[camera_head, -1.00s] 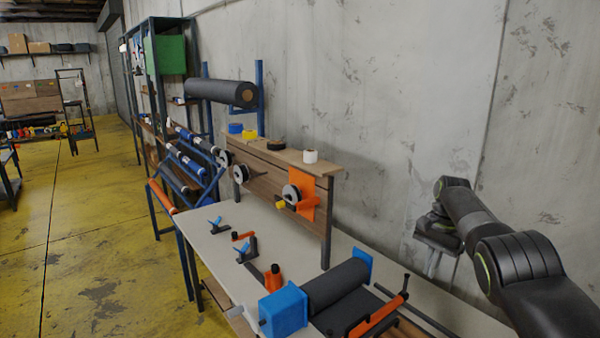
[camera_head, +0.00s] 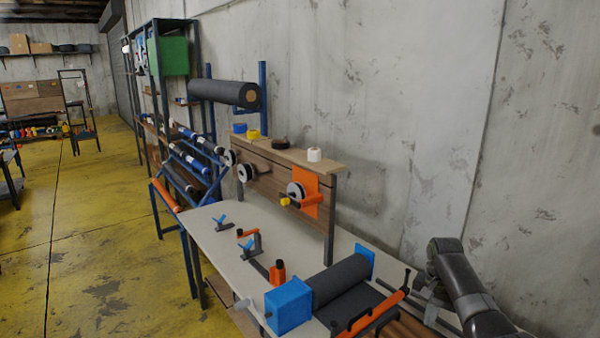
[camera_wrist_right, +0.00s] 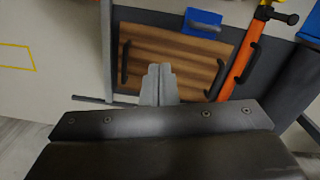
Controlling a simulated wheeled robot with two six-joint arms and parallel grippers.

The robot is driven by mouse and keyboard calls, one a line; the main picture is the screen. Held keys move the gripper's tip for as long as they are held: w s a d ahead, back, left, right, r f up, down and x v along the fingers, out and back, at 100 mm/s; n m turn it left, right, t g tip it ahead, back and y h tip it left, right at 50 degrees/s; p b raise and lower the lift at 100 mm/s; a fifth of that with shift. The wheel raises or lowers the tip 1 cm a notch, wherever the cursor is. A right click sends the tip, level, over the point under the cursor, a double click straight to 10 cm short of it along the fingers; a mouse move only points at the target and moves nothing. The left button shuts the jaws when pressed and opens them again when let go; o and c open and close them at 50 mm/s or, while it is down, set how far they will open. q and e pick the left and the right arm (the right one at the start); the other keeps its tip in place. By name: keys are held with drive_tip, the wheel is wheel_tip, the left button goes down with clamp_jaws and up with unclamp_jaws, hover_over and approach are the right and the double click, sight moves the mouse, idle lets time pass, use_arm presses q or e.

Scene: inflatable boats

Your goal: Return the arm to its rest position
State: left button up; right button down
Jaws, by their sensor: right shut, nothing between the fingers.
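My right arm comes in at the lower right of the head view, beside the bench's right end. My right gripper (camera_head: 428,296) is small and partly hidden by the wrist there. In the right wrist view its two grey fingers (camera_wrist_right: 158,72) are together and empty, above a brown slatted wooden board (camera_wrist_right: 190,62) with black handles. My left arm and gripper are not in view.
The pale bench (camera_head: 225,245) carries a dark roll (camera_head: 340,280) with blue end blocks (camera_head: 288,305). An orange bar (camera_head: 375,312) lies close to my right gripper; it also shows in the wrist view (camera_wrist_right: 240,55). A concrete wall (camera_head: 400,120) stands behind.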

drive_tip(key=s+f+n, duration=0.3)
drive_tip(key=s+f, duration=0.6)
drive_tip(key=f, duration=0.2)
drive_tip(key=s+a+f+n+t+h, duration=0.15)
drive_tip(key=s+f, duration=0.25)
drive_tip(key=s, duration=0.8)
drive_tip(key=s+r+n+t, duration=0.1)
drive_tip(key=s+r, duration=0.3)
drive_tip(key=s, duration=0.8)
drive_tip(key=s+r+n+t, duration=0.2)
drive_tip(key=s+r, duration=0.3)
drive_tip(key=s, duration=0.6)
wheel_tip(320, 180, down, 39)
drive_tip(key=g+b, duration=0.2)
drive_tip(key=b, duration=1.2)
drive_tip(key=s+f+b, duration=0.4)
drive_tip(key=s+f, duration=0.1)
drive_tip(key=f, duration=0.4)
drive_tip(key=s+f+b, duration=0.4)
drive_tip(key=s+f, duration=0.1)
drive_tip(key=f, duration=0.5)
drive_tip(key=s+f+b, duration=0.5)
drive_tip(key=f, duration=0.5)
drive_tip(key=shift+s+a+g, duration=0.15)
drive_tip(key=shift+a+g, duration=0.2)
drive_tip(key=shift+g, duration=0.1)
